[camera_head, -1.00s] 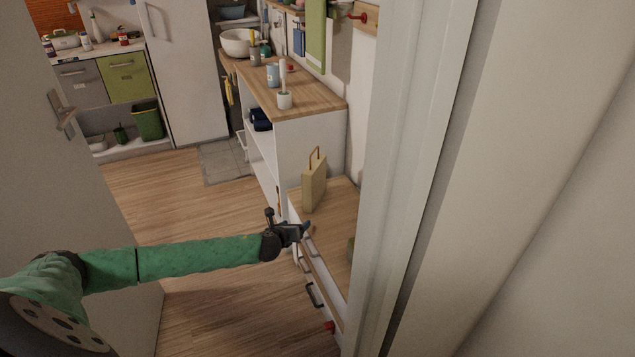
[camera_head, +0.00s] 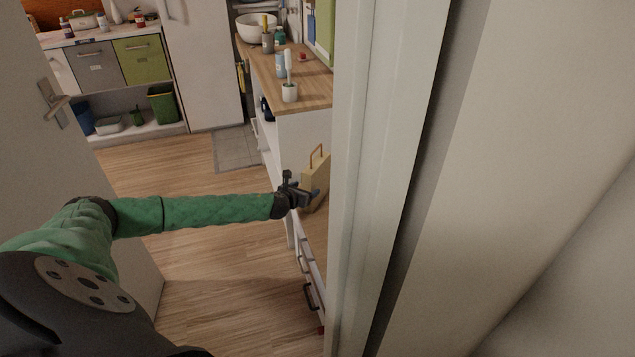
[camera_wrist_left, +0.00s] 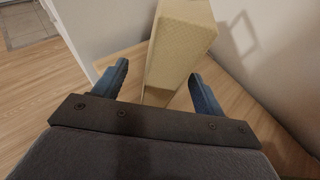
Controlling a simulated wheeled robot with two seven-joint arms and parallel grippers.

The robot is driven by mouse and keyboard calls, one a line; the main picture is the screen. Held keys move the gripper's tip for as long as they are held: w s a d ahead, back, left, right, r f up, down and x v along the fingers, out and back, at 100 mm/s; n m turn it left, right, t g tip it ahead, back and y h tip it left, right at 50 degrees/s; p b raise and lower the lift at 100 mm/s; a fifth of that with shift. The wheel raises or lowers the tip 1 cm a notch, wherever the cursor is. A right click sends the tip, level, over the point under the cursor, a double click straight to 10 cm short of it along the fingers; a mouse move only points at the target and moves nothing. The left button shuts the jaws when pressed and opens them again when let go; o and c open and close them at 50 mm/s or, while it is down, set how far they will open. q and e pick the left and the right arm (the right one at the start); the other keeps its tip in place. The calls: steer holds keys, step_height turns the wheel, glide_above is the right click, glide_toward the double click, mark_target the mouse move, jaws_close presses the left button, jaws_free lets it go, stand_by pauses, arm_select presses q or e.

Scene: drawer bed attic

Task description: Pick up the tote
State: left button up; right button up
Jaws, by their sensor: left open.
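The tote (camera_head: 315,182) is a tan, box-shaped bag with a brown loop handle. It stands upright on a low wooden-topped drawer unit (camera_head: 314,232), partly behind my gripper in the head view. In the left wrist view the tote (camera_wrist_left: 181,42) rises just beyond the fingers, near the middle. My left gripper (camera_head: 308,193) is open; its two blue fingertips (camera_wrist_left: 158,82) are spread to either side of the tote's lower near end. I cannot tell whether either finger touches it. The handle is out of the wrist view. My right gripper is not in view.
A door frame (camera_head: 375,180) stands close on the right and hides part of the drawer unit. An open door (camera_head: 50,150) is at the left. A taller wooden-topped counter (camera_head: 290,80) stands behind the tote. The wooden floor (camera_head: 220,240) between is clear.

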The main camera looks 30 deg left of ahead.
arm_select(q)
steer(key=x, duration=0.4)
steer(key=shift+d+f, duration=0.2)
steer(key=shift+d, duration=0.1)
steer(key=shift+w+a+f, duration=0.15)
steer(key=shift+w+f, duration=0.1)
steer(key=shift+w, duration=0.15)
steer(key=c, duration=1.3)
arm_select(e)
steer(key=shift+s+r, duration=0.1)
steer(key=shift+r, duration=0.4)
arm_select(q)
steer(key=shift+r, duration=0.1)
